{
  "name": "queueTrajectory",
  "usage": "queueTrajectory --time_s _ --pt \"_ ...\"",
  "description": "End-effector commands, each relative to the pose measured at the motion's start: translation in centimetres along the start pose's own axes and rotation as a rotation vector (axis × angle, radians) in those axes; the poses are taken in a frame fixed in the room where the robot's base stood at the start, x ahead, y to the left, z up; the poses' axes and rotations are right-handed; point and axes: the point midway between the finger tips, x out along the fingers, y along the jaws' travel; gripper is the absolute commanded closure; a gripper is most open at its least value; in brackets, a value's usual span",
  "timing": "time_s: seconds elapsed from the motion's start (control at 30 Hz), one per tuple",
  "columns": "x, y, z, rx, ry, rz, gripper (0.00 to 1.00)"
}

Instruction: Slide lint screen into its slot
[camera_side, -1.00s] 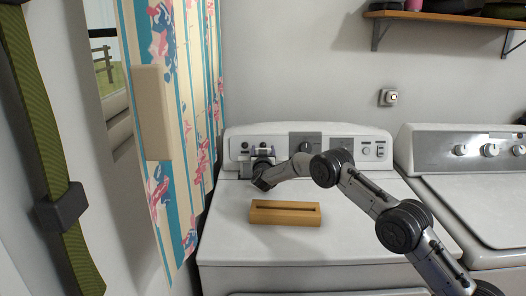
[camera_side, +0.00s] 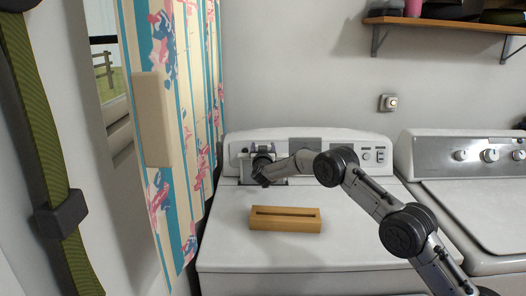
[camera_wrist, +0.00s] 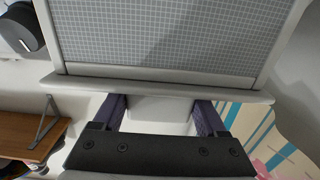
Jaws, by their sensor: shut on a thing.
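The lint screen (camera_wrist: 170,35) is a grey mesh panel in a pale frame. It fills the top of the wrist view. My gripper (camera_wrist: 160,114) is shut on the pale tab at the screen's near edge, one purple finger on each side. The wooden block (camera_side: 285,225) with a long dark slot (camera_side: 285,212) sits on the dryer top, below and to the right of my gripper. The screen is apart from it.
The white dryer top (camera_side: 340,240) is clear around the block. The control panel (camera_side: 370,145) rises behind my gripper. A patterned curtain (camera_side: 180,190) hangs at the left. A second machine (camera_side: 480,190) stands at the right, with a wall shelf (camera_side: 450,22) above.

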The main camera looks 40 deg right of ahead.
Motion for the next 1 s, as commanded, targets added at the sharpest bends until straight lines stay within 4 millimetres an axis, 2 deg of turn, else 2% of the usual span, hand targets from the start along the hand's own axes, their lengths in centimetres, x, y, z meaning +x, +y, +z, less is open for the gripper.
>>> queueTrajectory --time_s 0.43,1.0 --pt "0.0 0.0 -1.7 0.002 0.002 0.001 0.82" --pt "0.0 0.0 -1.8 0.001 0.002 0.000 0.82"
